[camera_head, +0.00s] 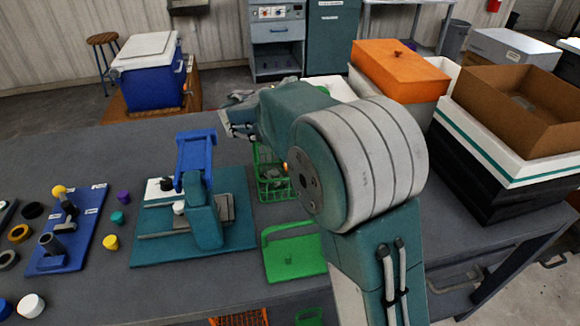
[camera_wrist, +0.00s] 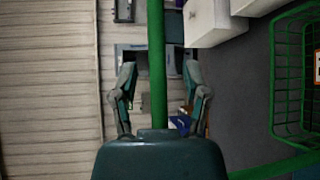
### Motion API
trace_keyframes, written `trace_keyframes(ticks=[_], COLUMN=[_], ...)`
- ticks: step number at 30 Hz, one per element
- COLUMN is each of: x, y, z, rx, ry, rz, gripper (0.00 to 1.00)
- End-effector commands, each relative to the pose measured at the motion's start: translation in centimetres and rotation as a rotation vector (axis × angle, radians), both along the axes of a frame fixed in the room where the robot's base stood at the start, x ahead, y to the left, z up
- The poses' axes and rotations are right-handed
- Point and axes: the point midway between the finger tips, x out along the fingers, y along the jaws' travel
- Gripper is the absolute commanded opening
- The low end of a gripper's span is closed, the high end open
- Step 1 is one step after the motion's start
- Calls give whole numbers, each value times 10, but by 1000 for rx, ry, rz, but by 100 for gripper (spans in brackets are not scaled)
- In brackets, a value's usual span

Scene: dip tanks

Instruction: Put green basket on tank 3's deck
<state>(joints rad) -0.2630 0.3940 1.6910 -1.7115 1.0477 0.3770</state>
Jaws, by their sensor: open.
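The green wire basket (camera_head: 272,188) stands on the dark table behind my arm in the head view, partly hidden by the arm. In the wrist view the basket (camera_wrist: 300,135) is at the right edge, with part of a label on its side. My gripper (camera_head: 238,126) is open above the table near the basket. In the wrist view a green bar (camera_wrist: 157,50), which appears to be the basket's handle, runs between the spread fingers (camera_wrist: 160,85). I cannot tell whether they touch it. No tank can be identified as tank 3 from readable numbers.
A blue board (camera_head: 65,240) with small parts is left. An orange-lidded box (camera_head: 400,68) and a black-and-white container (camera_head: 500,165) topped by a brown box (camera_head: 520,115) stand right.

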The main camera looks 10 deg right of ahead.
Motion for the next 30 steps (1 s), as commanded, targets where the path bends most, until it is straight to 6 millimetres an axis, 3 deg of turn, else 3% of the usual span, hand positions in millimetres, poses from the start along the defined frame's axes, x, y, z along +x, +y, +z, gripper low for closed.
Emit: trace_keyframes(ticks=[1, 2, 5, 6, 20, 30], x=[0, 0, 0, 0, 0, -3], y=[0, 1, 1, 1, 1, 1], z=[0, 0, 0, 0, 3, 37], rx=[0, 0, 0, 0, -1, 1], ry=[0, 0, 0, 0, -2, -8], rz=[0, 0, 0, 0, 0, 0], gripper=[60, 51, 6, 0, 0, 0])
